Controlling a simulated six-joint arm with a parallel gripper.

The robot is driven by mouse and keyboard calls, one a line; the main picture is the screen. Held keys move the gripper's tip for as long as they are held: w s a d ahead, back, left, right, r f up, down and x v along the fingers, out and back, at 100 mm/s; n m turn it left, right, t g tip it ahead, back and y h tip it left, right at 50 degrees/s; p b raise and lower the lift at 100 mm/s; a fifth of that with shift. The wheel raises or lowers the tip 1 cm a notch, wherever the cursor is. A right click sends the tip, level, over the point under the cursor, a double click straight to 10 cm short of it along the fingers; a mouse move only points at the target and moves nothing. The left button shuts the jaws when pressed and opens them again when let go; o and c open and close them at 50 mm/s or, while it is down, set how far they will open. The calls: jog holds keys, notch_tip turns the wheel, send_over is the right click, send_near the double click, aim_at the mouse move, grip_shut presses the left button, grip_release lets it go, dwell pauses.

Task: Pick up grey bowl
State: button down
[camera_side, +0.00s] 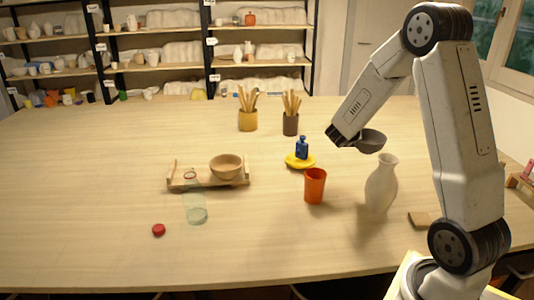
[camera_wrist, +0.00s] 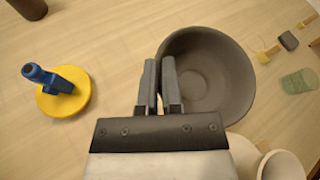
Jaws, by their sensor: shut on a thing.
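The grey bowl (camera_side: 371,141) is held in the air above the table, behind and above the white vase in the side view. My gripper (camera_side: 345,139) is shut on the bowl's left side there. In the wrist view the bowl (camera_wrist: 232,75) opens toward the camera, and its inside looks empty. The two fingers of my gripper (camera_wrist: 160,65) are close together at its left rim, with the rim pinched between them.
A white vase (camera_side: 381,185) stands below the bowl. A wooden bowl (camera_side: 226,167) sits on a wooden tray (camera_side: 180,184). The left table is mostly clear.

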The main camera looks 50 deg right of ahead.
jog(key=shift+s+a+r, duration=0.2)
jog(key=shift+s, duration=0.05)
dwell(0.6)
